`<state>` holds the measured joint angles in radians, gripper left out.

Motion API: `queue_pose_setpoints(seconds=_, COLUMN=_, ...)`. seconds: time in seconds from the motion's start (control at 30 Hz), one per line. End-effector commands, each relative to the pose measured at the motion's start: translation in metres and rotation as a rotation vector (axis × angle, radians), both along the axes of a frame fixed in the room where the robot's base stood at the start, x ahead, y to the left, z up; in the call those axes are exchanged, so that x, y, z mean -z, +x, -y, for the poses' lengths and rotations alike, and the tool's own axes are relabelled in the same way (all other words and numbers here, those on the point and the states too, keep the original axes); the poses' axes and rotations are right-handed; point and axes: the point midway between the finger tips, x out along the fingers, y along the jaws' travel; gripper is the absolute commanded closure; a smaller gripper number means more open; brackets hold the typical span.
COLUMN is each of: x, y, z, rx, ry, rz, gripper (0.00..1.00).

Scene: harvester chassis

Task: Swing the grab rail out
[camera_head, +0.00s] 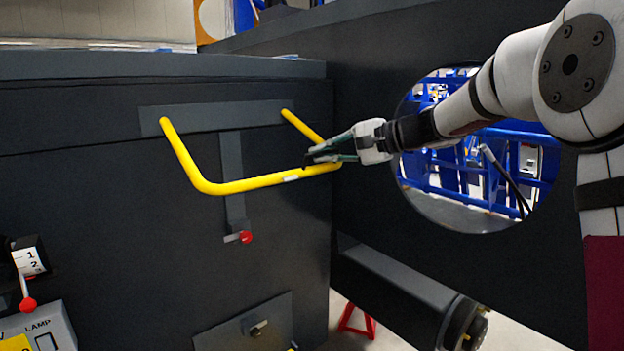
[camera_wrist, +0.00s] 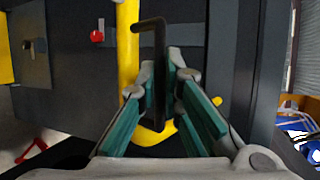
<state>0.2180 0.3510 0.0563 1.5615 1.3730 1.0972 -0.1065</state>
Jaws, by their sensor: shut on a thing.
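The yellow U-shaped grab rail (camera_head: 245,185) is mounted at both ends on a grey plate (camera_head: 215,117) on the dark chassis panel. How far it stands out from the panel is hard to tell. My gripper (camera_head: 318,152) is at the rail's right corner, its fingers shut on a black hooked bar (camera_wrist: 159,75). In the wrist view, the bar stands between the teal fingers and its bent tip reaches left across the yellow rail (camera_wrist: 127,70). Whether the bar touches the rail is unclear. The fingers hide part of the rail's lower bend.
A red-knobbed latch (camera_head: 245,237) sits below the rail on a vertical strip. A large dark panel (camera_head: 365,60) with a round opening stands close on the right.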

Motion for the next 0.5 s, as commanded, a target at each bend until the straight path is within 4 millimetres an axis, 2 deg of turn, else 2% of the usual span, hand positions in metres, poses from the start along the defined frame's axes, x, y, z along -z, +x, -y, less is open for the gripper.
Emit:
queue_pose_setpoints(seconds=0.03, x=-0.015, y=-0.001, z=0.001, rx=0.000, ry=-0.019, rz=-0.011, gripper=1.00)
queue_pose_setpoints(seconds=0.1, x=-0.027, y=-0.002, z=0.002, rx=0.000, ry=-0.045, rz=-0.050, gripper=1.00)
queue_pose_setpoints(seconds=0.5, x=-0.083, y=-0.004, z=0.004, rx=0.001, ry=-0.149, rz=-0.217, gripper=1.00)
